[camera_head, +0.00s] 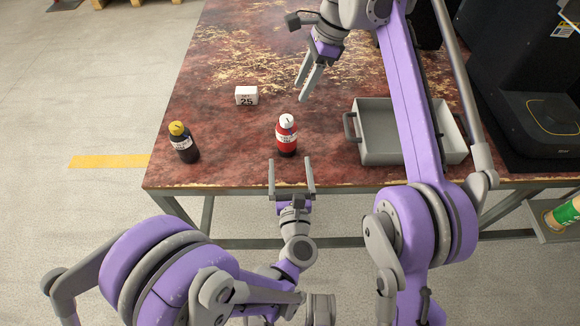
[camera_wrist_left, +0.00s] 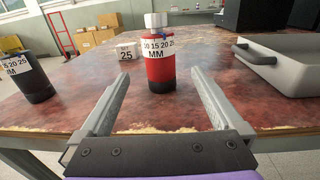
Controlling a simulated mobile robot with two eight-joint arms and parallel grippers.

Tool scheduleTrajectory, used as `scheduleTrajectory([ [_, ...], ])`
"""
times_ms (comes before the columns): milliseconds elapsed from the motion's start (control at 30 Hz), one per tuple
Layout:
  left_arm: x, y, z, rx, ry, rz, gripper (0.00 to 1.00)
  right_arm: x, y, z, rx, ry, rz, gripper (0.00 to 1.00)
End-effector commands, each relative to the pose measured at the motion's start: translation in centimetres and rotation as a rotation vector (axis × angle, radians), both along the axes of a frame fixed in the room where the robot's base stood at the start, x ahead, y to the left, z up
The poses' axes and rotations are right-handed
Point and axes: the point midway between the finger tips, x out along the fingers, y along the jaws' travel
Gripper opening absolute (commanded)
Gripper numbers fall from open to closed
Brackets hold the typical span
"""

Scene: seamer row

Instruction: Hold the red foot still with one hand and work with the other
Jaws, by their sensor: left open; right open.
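The red foot (camera_head: 287,142) stands upright on the worn red-brown table (camera_head: 215,150) near its front edge. It has a white top and a white label band; in the left wrist view the red foot (camera_wrist_left: 160,70) shows "10 15 20 25 MM" and a dark bottom. My left gripper (camera_head: 290,160) is open in front of it at the table's front edge. Its fingers point at the foot, with the foot between their lines and apart from them. My right gripper (camera_head: 301,92) is open above the table behind the foot, pointing down, and empty.
A dark piece with a yellow top (camera_head: 183,143) stands at the left. A small white block (camera_head: 246,95) reading "25" sits behind, between them. A grey handled tray (camera_head: 380,157) is at the right, under my right arm. The table between block and tray is mostly clear.

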Motion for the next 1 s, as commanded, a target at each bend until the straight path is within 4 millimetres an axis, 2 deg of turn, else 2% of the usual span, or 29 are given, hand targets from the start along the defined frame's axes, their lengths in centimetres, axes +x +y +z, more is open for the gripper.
scheduleTrajectory([
  [167, 2.1, 0.3, -0.1, -0.008, 0.000, 0.006, 1.00, 0.0, 0.0, 0.0, 0.000, 0.000, 0.000, 0.50],
  [400, 6.5, 0.5, -0.1, -0.005, 0.001, 0.005, 1.00, 0.0, 0.0, 0.0, 0.000, 0.000, 0.000, 0.50],
  [600, 9.3, 0.6, -0.1, -0.004, 0.000, 0.003, 1.00, 0.0, 0.0, 0.0, 0.000, 0.000, 0.000, 0.50],
  [800, 10.5, 0.7, 0.0, -0.004, 0.001, 0.003, 1.00, 0.0, 0.0, 0.0, 0.000, 0.000, 0.000, 0.50],
  [1000, 10.6, 0.7, 0.0, -0.004, 0.001, 0.002, 1.00, 0.0, 0.0, 0.0, 0.000, 0.000, 0.000, 0.50],
])
